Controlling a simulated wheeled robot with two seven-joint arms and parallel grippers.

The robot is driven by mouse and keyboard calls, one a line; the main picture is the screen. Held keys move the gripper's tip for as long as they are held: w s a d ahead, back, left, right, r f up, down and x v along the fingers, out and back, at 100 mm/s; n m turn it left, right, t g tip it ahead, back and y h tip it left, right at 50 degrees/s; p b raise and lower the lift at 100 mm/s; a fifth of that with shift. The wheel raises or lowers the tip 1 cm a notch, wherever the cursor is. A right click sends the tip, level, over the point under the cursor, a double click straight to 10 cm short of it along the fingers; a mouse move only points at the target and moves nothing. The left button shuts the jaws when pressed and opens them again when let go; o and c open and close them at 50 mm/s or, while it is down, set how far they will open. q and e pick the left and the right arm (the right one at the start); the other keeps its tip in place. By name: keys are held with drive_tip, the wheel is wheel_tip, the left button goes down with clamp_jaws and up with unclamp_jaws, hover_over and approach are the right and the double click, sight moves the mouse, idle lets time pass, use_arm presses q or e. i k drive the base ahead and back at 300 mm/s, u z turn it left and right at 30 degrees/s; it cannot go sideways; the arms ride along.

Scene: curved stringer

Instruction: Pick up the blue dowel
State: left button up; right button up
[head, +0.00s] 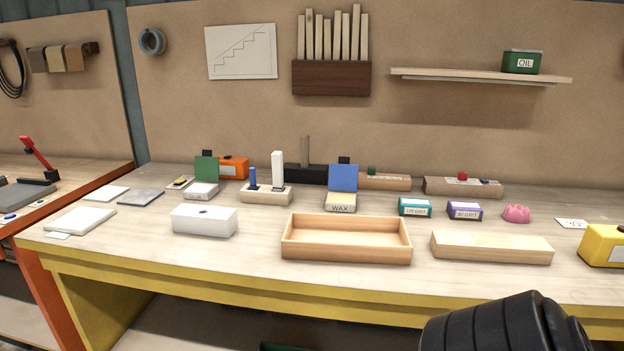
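The blue dowel (253,179) is a short, thin peg that stands upright at the left end of a small light wooden block (266,197), towards the back of the bench. Its lower end is hidden in or behind the block. A taller white upright piece (278,169) stands on the same block, to the right of the dowel and apart from it. Neither gripper shows in the head view. Only a black, rounded part of my own body is seen at the bottom right, with no fingers visible.
On the bench (180,262), a white box (204,220) stands in front of the block to the left, and an empty wooden tray (346,253) to the right. A green card (207,169) and a blue card over a wax box (341,203) stand either side. Bare bench lies in front.

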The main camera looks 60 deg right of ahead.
sight(252, 173)
drive_tip(key=z, duration=1.7)
